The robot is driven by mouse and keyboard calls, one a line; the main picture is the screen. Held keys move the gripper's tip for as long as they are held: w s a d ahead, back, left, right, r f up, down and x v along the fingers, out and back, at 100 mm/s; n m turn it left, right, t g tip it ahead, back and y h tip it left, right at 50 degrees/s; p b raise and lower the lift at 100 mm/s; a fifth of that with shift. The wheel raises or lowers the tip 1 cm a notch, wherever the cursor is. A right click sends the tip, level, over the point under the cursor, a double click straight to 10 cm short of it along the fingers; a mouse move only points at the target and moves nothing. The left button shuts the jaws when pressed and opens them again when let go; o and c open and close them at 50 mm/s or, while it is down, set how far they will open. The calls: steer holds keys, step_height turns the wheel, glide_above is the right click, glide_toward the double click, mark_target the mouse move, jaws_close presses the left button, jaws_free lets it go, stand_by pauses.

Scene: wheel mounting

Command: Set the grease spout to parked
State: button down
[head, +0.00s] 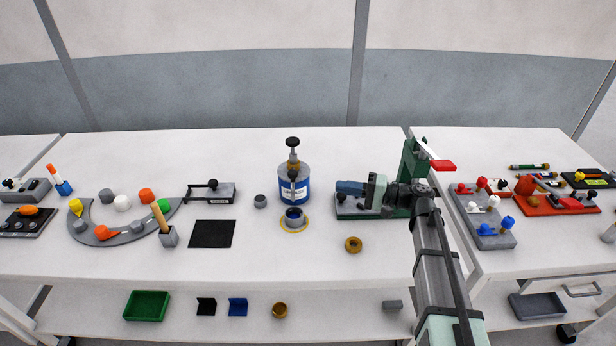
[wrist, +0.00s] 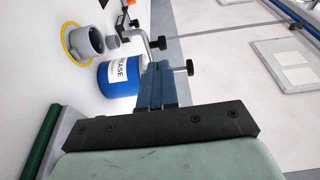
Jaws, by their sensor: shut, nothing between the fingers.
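The blue grease can (head: 294,190) stands upright at the middle of the bench, with a black-knobbed rod (head: 292,142) rising above it. The grease spout (head: 293,178) shows on its near side, above a grey cup (head: 294,217). In the wrist view, the can (wrist: 118,76) lies just beyond the fingers, and a bent metal arm with a black knob (wrist: 158,43) shows past the fingertips. Whether this arm is the spout I cannot tell. My gripper (head: 341,187) is shut and empty, right of the can, with its blue fingers (wrist: 158,70) pointing towards it. The fingers hide part of the can's top.
A green-based stand (head: 415,160) with a red lever is behind my wrist. A brass ring (head: 353,244) lies in front. A small grey cylinder (head: 260,201) stands left of the can. A black mat (head: 212,234) and a curved grey tray (head: 120,238) are further left.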

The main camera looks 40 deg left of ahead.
steer(key=shift+w+d+r, duration=0.15)
steer(key=shift+w+d, duration=0.8)
steer(key=shift+w, duration=0.2)
steer(key=shift+s, duration=0.1)
glide_toward(293, 180)
steer(key=a, duration=0.1)
steer(key=s+a+r, duration=0.1)
steer(key=a, duration=0.1)
steer(key=s+a, duration=0.1)
steer(key=a, duration=0.1)
steer(key=shift+s+a+r, duration=0.1)
steer(key=shift+s+r, duration=0.05)
steer(key=shift+r, duration=0.2)
steer(key=shift+m, duration=0.3)
